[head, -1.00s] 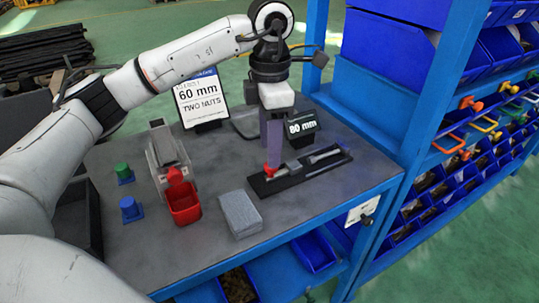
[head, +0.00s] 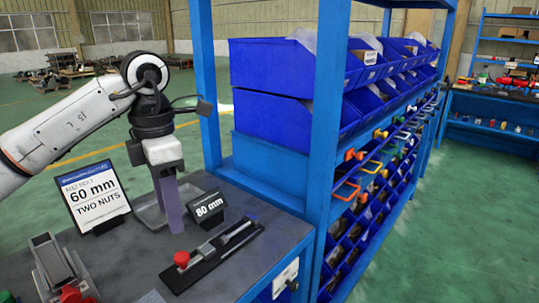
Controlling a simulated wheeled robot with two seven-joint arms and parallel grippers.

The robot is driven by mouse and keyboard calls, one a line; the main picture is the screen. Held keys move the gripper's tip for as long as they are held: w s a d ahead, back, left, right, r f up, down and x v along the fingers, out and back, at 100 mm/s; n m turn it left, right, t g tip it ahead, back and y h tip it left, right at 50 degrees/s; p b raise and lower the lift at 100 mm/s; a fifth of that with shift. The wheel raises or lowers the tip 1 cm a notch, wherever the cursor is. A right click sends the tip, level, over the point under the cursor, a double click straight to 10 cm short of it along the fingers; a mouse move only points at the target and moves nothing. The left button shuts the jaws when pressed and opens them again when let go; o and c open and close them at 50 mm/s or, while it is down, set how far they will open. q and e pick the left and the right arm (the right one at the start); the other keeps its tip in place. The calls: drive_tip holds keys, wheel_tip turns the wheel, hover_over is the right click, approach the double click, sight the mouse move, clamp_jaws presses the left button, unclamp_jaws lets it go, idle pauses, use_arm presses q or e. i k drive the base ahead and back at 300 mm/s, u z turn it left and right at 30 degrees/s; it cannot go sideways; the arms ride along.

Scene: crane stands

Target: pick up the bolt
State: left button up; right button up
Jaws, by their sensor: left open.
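A black measuring fixture (head: 190,272) lies on the grey bench top. It has a red knob (head: 181,258) at its near left end and a silver block (head: 206,249). A thin grey rod (head: 238,229) lies along its far part; it may be the bolt, but I cannot tell for sure. A display reading 80 mm (head: 207,207) stands behind the fixture. My left gripper (head: 173,222) points down, open, with nothing visible in it. My right gripper is out of view.
A sign (head: 94,197) reads 60 mm, two nuts. A grey metal device (head: 52,265) stands at the lower left. A blue rack post (head: 330,120) and large blue bins (head: 270,105) rise right of the bench. Smaller bins (head: 352,232) hold dark parts. The green floor at right is clear.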

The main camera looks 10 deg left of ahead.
sight(224, 239)
drive_tip(key=k, duration=1)
